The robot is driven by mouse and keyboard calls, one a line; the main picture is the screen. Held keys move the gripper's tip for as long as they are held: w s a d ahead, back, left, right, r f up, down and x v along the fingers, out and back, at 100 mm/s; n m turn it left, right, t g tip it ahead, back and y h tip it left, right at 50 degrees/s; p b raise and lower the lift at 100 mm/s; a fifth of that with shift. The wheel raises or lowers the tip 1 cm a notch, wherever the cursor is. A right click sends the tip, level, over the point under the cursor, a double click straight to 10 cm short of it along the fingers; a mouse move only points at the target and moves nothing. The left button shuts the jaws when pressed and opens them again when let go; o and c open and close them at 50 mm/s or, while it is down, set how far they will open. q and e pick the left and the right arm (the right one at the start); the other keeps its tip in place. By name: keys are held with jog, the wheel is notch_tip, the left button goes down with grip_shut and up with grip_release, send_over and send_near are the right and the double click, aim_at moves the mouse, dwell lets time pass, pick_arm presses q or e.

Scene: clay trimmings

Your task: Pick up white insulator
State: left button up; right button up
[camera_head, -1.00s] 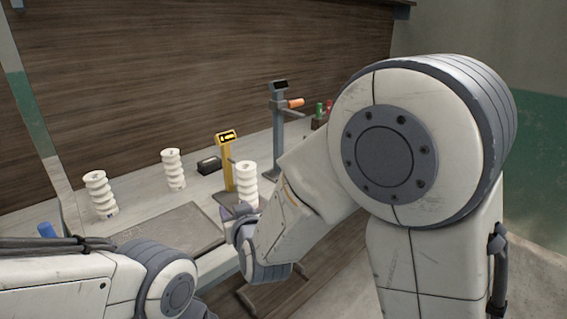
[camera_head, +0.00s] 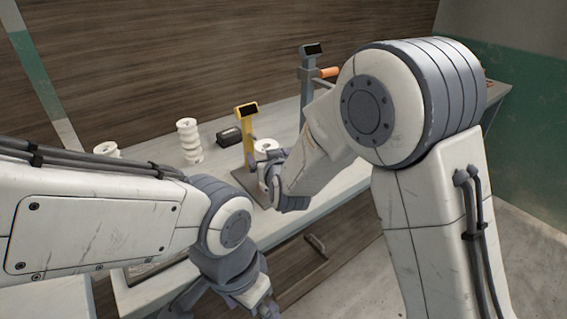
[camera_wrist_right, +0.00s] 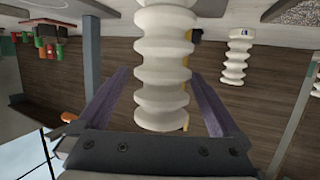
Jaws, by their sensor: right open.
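A white ribbed insulator (camera_head: 267,146) stands upright near the front of the bench, by the yellow stand, its lower part hidden by my right gripper (camera_head: 264,178). In the right wrist view the insulator (camera_wrist_right: 163,70) fills the middle, between the two purple-grey fingers of my right gripper (camera_wrist_right: 160,100). The fingers are apart, with visible gaps on both sides. Another white insulator (camera_head: 189,142) stands farther back, and the top of one more (camera_head: 106,149) shows behind my left arm. My left gripper (camera_head: 190,300) hangs low before the bench, cut by the frame edge; its fingers are unclear.
The yellow stand (camera_head: 248,135) with a dark display is close behind the insulator. A grey stand (camera_head: 306,85) with an orange handle (camera_head: 328,72) is to its right. A black box (camera_head: 229,137) lies between the rear insulator and yellow stand. A wooden wall closes the back.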

jog(key=shift+x, duration=1.55)
jog(key=shift+d, duration=0.15)
grip_shut()
jog(key=shift+w+r, duration=0.1)
jog(key=shift+r, duration=0.05)
jog(key=shift+r, duration=0.1)
